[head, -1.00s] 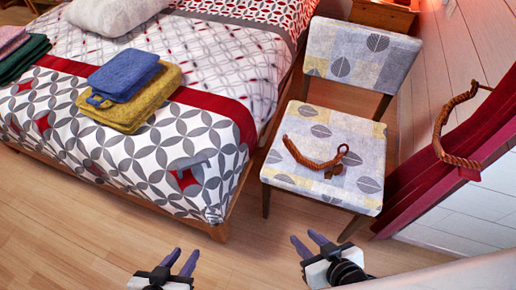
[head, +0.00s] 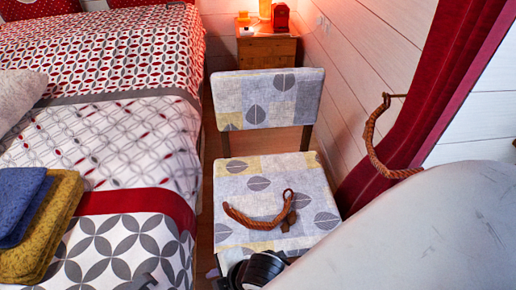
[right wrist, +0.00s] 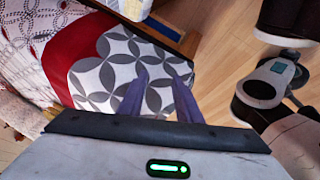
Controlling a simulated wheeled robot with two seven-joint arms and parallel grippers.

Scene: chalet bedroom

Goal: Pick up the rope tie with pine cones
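The brown braided rope tie (head: 250,221) lies curved on the seat of the patterned chair (head: 325,200). Small brown pine cones (head: 289,220) sit at its right end. My right gripper (right wrist: 160,76) shows in the right wrist view with two purple fingers apart and nothing between them. The bed's patterned cover is behind them. In the head view, the black part of my right wrist is at the chair's front edge, below the rope tie, and not touching it. A small grey shape at the bottom left edge may be my left gripper, mostly cut off.
The bed (head: 120,200) with folded blue (head: 20,200) and yellow towels (head: 45,235) stands left of the chair. A second rope tie (head: 376,135) holds the red curtain (head: 430,85) at the right. A wooden nightstand (head: 265,50) stands behind the chair. My pale arm covers the lower right.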

